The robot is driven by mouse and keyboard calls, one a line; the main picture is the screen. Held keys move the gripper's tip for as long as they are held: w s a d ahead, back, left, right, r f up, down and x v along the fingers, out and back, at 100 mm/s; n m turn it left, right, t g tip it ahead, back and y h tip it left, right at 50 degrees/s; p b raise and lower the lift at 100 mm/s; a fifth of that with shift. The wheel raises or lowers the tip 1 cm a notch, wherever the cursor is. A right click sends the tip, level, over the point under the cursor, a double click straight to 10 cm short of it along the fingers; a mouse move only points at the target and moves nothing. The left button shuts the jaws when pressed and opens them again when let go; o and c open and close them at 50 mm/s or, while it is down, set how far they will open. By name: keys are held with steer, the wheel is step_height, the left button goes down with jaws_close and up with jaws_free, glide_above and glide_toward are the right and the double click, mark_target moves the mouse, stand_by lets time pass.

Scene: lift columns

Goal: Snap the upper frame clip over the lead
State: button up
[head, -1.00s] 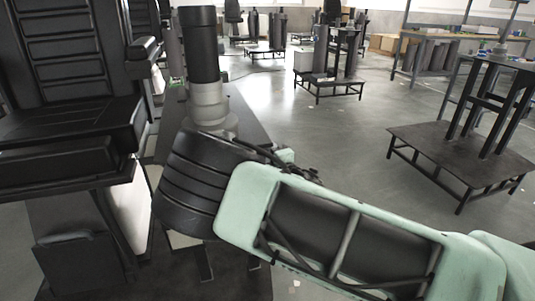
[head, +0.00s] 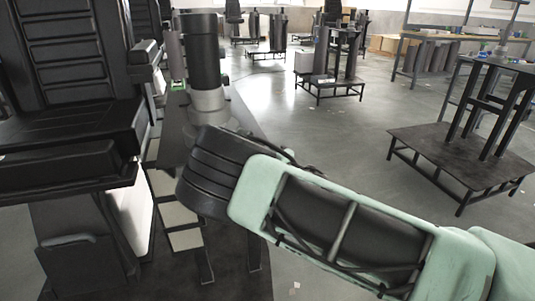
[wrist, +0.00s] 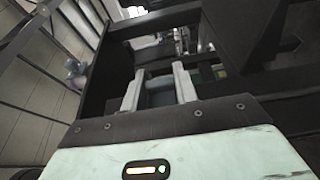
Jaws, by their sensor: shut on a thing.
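In the wrist view my gripper (wrist: 159,86) has its two pale fingers pointing away into a dark frame (wrist: 160,22). It is shut on a small grey-blue piece (wrist: 160,98) between the fingers. I cannot tell whether that piece is the clip, the lead or another part. In the head view my arm hides the gripper. A dark lift column (head: 201,50) with a light grey lower section stands just behind my arm. I cannot make out the upper frame clip or the lead for certain in either view.
A black padded seat (head: 75,125) stands close on the left. A low platform with a dark frame (head: 465,160) stands on the right. Farther back are more columns on a stand (head: 335,60) and a workbench (head: 440,40). Grey floor (head: 330,125) lies open between them.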

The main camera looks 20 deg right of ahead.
steer(key=shift+a+n+g+y, duration=0.2)
steer(key=shift+n+g+y, duration=0.15)
steer(key=shift+y, duration=0.25)
steer(key=o, duration=1)
steer(key=shift+b+v, duration=1.4)
steer(key=shift+v, duration=7.3)
steer(key=shift+a+f, duration=0.1)
